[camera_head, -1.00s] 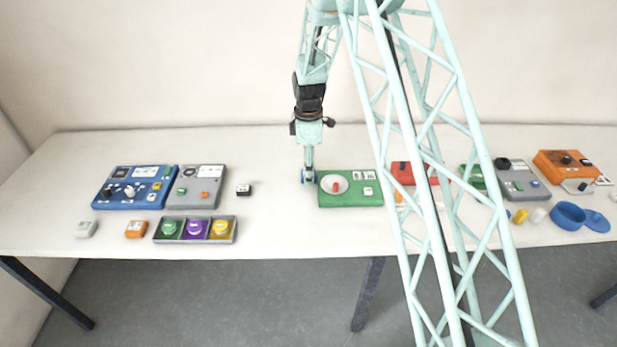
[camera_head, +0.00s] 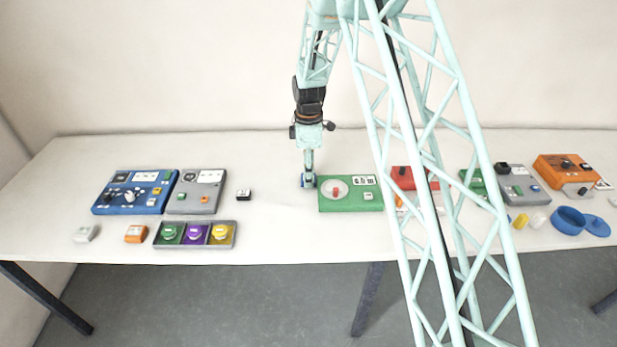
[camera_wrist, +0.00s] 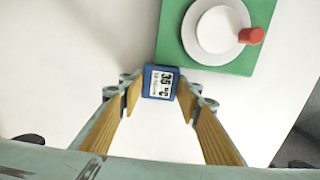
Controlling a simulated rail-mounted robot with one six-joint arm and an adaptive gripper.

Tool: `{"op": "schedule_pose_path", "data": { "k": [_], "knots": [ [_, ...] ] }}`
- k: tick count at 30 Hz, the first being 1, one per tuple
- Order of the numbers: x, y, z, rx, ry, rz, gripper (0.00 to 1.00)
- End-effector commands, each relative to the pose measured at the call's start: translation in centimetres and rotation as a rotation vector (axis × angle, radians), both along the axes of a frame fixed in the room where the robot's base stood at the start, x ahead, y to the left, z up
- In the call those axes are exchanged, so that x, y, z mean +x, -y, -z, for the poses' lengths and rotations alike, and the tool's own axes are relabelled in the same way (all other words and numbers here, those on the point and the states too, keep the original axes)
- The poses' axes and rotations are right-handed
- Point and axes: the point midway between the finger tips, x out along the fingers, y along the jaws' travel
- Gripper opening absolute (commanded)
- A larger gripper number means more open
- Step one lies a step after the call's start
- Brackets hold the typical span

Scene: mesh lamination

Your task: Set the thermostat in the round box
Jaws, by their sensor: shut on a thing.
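The thermostat is a small blue square block with a display (camera_wrist: 161,83). It sits between my gripper's fingertips in the wrist view. My gripper (camera_head: 308,184) is shut on it, just left of the green panel, low over the table. I cannot tell whether the thermostat touches the table. The round box is a blue open tub (camera_head: 568,217) at the far right of the table in the head view. A round blue lid (camera_head: 597,226) lies to its right. The inside of the tub is only partly visible.
A green panel (camera_head: 350,206) with a white disc and red knob stands right of my gripper. A red device (camera_head: 402,177) and grey device (camera_head: 517,187) stand between it and the tub. Yellow (camera_head: 520,222) and white (camera_head: 538,221) pieces lie beside the tub.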

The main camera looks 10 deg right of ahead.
Motion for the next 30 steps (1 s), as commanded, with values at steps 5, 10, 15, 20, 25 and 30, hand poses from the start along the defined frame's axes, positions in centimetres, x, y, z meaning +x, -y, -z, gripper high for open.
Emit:
{"op": "schedule_pose_path", "data": {
  "k": [5,10,15,20,25,30],
  "knots": [
    [0.1,0.0,-1.4,0.000,0.002,0.000,0.18],
    [0.1,0.0,-2.6,0.000,0.002,0.000,0.18],
    [-0.9,0.0,-3.0,0.000,-0.002,0.000,0.18],
    [-2.5,0.0,-3.3,0.000,0.000,0.000,0.18],
    [-5.2,0.0,-3.5,0.000,-0.001,0.000,0.18],
    [-8.5,-0.1,-3.8,0.000,-0.001,0.000,0.18]
  ]
}}
